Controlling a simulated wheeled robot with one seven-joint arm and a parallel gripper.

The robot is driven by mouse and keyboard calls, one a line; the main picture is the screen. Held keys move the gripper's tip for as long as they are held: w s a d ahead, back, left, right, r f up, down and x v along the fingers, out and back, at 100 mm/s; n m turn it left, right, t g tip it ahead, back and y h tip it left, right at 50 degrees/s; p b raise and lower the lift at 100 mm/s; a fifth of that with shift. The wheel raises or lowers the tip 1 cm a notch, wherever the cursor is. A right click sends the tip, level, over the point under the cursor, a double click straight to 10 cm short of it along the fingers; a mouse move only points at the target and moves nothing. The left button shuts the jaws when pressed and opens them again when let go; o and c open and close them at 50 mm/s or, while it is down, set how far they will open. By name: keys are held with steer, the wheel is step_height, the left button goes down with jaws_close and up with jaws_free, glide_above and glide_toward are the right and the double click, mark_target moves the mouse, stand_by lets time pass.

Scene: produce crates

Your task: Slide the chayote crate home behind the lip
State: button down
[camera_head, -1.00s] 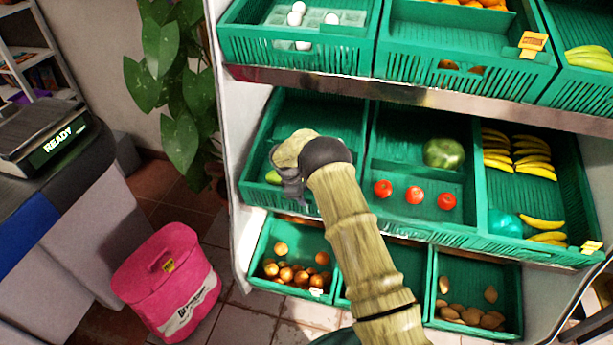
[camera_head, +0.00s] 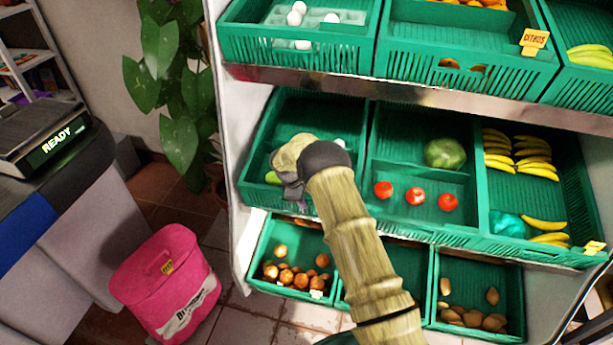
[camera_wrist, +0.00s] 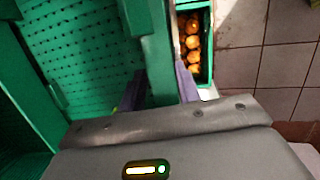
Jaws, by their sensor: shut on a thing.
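The chayote crate (camera_head: 257,193) is the green slatted crate at the left of the middle shelf. A light green chayote (camera_head: 273,177) shows in it, partly hidden by my wrist. My gripper (camera_head: 294,198) is at the crate's front wall. In the wrist view, the purple fingers of my gripper (camera_wrist: 161,88) stand on either side of the green front wall (camera_wrist: 158,60) and are shut on it. The crate's perforated floor (camera_wrist: 85,50) shows to the left. My wrist hides how the crate's front sits against the lip.
A crate with tomatoes (camera_head: 415,196) and a green melon stands directly to the right, with bananas (camera_head: 530,165) beyond. A crate of onions (camera_head: 295,275) sits below. A metal shelf edge (camera_head: 400,95) runs above. A pink bin (camera_head: 165,285) stands on the floor at left.

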steer(key=shift+w+d+r, duration=0.2)
steer(key=shift+w+d, duration=0.35)
steer(key=shift+w, duration=0.05)
steer(key=c, duration=1.1)
jaws_free()
steer(key=shift+w+f, duration=0.1)
steer(key=shift+o, duration=1)
steer(key=shift+d+f, duration=0.15)
steer(key=shift+s+f, duration=0.4)
steer(key=shift+f, duration=0.05)
steer(key=b+v, duration=0.2)
steer(key=v, duration=1.6)
steer(key=shift+w+a+r, duration=0.2)
steer(key=shift+a+r, duration=0.1)
steer(key=shift+a, duration=0.1)
